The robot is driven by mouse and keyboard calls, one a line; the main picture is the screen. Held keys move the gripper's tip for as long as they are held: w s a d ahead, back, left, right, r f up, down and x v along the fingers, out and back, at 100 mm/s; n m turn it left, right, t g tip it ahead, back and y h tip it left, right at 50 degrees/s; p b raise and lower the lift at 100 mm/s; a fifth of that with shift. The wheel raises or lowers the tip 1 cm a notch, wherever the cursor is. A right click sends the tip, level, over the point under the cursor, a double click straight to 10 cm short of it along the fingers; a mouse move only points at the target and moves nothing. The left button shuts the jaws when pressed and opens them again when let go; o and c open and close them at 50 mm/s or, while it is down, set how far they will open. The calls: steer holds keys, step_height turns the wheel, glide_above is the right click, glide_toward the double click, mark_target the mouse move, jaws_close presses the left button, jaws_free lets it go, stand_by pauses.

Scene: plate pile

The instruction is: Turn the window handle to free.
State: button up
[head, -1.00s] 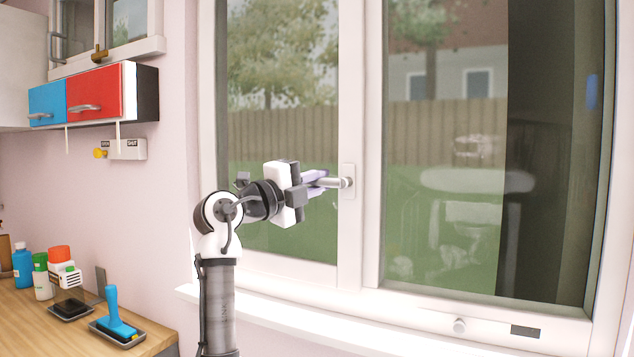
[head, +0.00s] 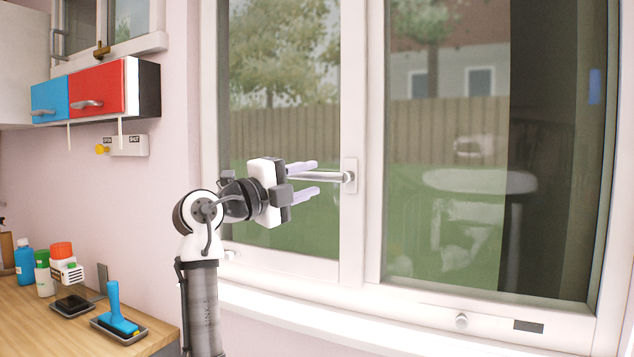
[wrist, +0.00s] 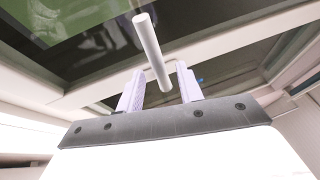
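The window handle (head: 318,177) is a pale grey lever on a white mount plate (head: 349,176) on the window's middle upright. It lies about level, its free end pointing left. My gripper (head: 316,178) is open at the lever's left part, one finger showing above it and one below. In the wrist view the handle (wrist: 151,50) is a pale bar whose lower end shows between the two open lilac fingers (wrist: 160,72). I see no clear contact between fingers and lever. The far side of the lever is hidden.
The window frame (head: 361,250) and white sill (head: 300,318) lie behind and below my arm. Left are a red and blue cabinet (head: 95,88), a small wall switch box (head: 129,146) and a wooden counter (head: 25,322) with bottles and a blue-handled stamp (head: 115,311).

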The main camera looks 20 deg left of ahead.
steer(key=b+v, duration=0.2)
steer(key=v, duration=0.8)
steer(key=shift+s+a, duration=0.1)
